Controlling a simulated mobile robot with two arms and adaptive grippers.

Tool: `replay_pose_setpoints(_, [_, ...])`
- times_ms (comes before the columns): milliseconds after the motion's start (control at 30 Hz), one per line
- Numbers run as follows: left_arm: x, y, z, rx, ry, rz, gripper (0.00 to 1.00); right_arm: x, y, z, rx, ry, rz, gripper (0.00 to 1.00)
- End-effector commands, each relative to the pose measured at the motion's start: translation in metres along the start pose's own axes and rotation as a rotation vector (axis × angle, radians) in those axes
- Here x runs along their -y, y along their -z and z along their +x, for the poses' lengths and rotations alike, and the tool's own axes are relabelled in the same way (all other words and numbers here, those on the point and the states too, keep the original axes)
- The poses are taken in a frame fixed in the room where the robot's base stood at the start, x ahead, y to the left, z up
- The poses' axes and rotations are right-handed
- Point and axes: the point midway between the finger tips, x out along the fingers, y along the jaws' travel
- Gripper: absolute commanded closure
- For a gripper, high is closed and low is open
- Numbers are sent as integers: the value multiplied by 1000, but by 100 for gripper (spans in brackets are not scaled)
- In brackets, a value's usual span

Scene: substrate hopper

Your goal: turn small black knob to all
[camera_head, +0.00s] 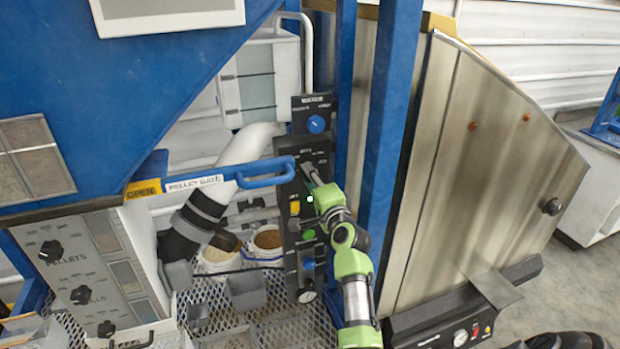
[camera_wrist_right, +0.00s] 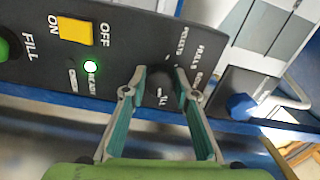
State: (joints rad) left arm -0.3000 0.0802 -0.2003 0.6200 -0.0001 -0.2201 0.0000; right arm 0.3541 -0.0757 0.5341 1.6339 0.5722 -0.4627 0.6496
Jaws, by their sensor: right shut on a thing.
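The small black knob (camera_wrist_right: 160,80) sits on a dark control panel (camera_head: 292,215). In the right wrist view, the labels PELLETS, HULLS and ALL are around the knob, with ALL on the side nearer my gripper. My right gripper (camera_wrist_right: 163,82) has one finger on either side of the knob and is shut on it. I cannot tell where the knob's pointer is aimed. In the head view, my right gripper (camera_head: 312,172) reaches the upper middle of the panel from the lower right, and the knob is mostly hidden there. My left gripper is not in view.
A yellow ON/OFF switch (camera_wrist_right: 76,28) and lit green lamp (camera_wrist_right: 91,66) are beside the knob. A blue knob (camera_head: 316,124) is above it. A blue PELLET GATE handle (camera_head: 265,182) juts out left; a blue post (camera_head: 388,130) stands close right.

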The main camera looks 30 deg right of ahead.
Motion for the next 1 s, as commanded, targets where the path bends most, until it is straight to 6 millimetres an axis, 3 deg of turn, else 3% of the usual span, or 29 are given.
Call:
replay_pose_setpoints(467, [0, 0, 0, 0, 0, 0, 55, -2, -1, 0, 2, -3, 16, 95])
replay_pose_setpoints(500, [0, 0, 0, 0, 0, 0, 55, -2, -1, 0, 2, -3, 16, 65])
replay_pose_setpoints(533, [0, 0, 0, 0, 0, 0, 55, -2, -1, 0, 2, -3, 16, 58])
replay_pose_setpoints(1000, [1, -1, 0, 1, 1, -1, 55, -1, 0, -7, 0, -1, 13, 56])
